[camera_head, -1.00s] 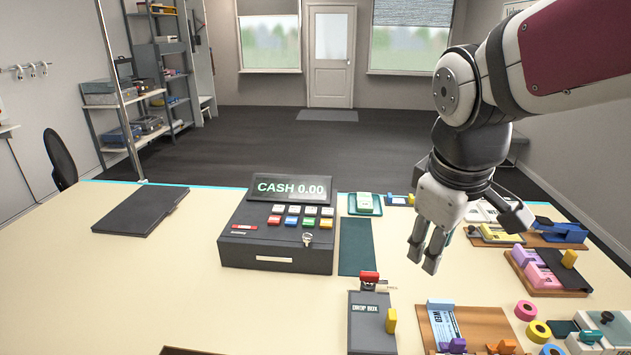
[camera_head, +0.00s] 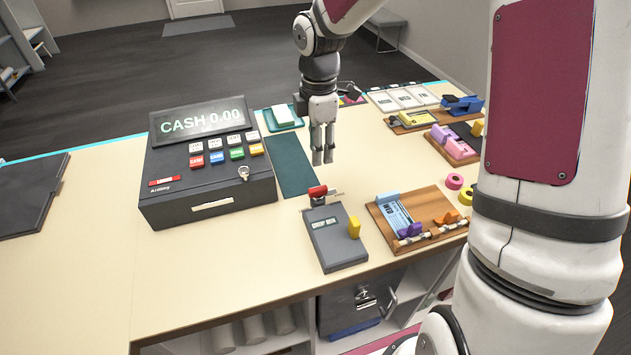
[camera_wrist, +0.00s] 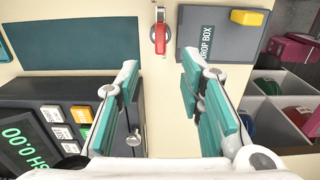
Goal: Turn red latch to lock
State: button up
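The red latch (camera_head: 317,192) sits on a small pale mount at the far end of the grey drop box (camera_head: 333,240). In the wrist view the red latch (camera_wrist: 160,40) lies beyond my fingertips, roughly centred between them, beside the drop box (camera_wrist: 212,50). My gripper (camera_head: 322,158) hangs with its fingers down above the table, behind the latch in the head view and apart from it. In the wrist view my gripper (camera_wrist: 160,72) is open, with nothing between its teal pads. Whether the latch is locked I cannot tell.
The cash register (camera_head: 205,165) stands left of the latch, with a key in its front. A dark green mat (camera_head: 290,165) lies between them. A yellow block (camera_head: 354,227) stands on the drop box. A wooden board (camera_head: 440,205) with clips lies to the right.

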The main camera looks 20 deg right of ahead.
aim_at(318, 188)
notch_tip(318, 188, down, 12)
jog(key=shift+f+p, duration=0.15)
jog(key=shift+p, duration=0.25)
grip_shut()
